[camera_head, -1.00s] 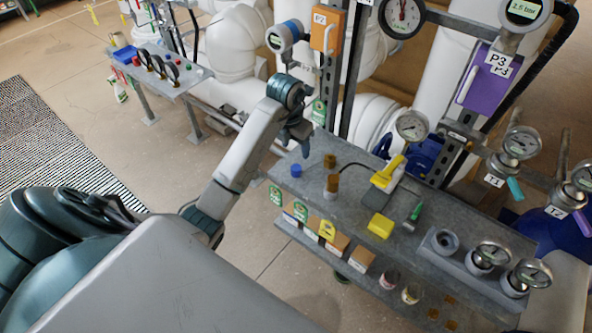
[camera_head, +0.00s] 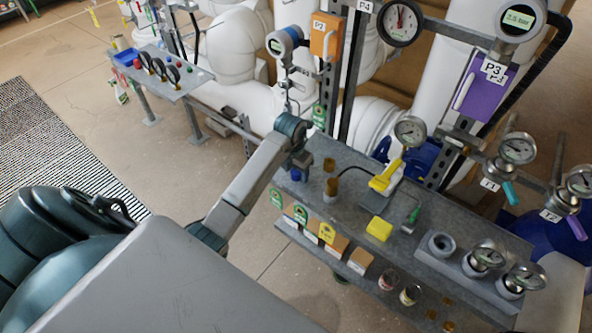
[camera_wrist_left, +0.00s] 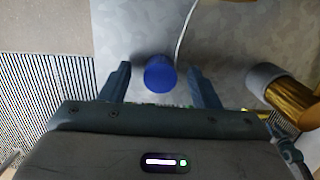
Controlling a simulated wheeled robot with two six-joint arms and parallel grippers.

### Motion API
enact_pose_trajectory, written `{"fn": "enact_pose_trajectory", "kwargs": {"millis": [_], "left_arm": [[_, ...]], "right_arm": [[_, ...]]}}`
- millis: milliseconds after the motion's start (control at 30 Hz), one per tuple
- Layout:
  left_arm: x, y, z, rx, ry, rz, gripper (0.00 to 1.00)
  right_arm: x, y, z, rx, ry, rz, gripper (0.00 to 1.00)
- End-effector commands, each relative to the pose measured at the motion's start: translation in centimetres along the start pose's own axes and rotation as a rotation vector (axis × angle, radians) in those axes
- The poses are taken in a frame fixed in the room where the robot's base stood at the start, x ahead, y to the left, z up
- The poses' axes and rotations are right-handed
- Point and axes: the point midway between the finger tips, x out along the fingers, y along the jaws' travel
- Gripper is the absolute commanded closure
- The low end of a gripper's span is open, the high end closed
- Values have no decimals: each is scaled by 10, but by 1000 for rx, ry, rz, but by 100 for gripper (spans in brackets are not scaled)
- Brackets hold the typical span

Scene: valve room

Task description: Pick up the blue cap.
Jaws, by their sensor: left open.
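The blue cap (camera_wrist_left: 160,74) stands on the grey bench top, between the two open fingers of my left gripper (camera_wrist_left: 160,82) in the left wrist view. A gap shows on each side of it, so the fingers do not visibly touch it. In the head view the blue cap (camera_head: 296,174) shows partly below my left gripper (camera_head: 300,165), at the bench's left end. The fingertips are hard to make out there. My right gripper is not in view.
Brown-gold cylindrical fittings (camera_head: 331,186) stand right of the cap; one also shows in the left wrist view (camera_wrist_left: 290,94). A cable runs behind. The grey bench (camera_head: 350,212) also holds a yellow-handled tool (camera_head: 386,176) and a yellow block (camera_head: 379,229). Gauges hang above its right side.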

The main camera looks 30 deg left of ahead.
Motion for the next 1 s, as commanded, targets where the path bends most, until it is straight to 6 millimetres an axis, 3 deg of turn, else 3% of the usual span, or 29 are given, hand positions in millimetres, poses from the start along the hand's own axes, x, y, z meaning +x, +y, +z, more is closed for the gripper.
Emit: {"fn": "enact_pose_trajectory", "kwargs": {"millis": [233,400,467,800,1000], "left_arm": [[2,0,0,0,-1,0,46],[2,0,0,0,-1,0,79],[2,0,0,0,-1,0,88],[0,0,0,0,-2,0,88],[-12,1,2,0,-5,1,88]], "right_arm": [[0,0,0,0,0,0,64],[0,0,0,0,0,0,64],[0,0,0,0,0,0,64],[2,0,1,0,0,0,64],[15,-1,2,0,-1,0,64]]}}
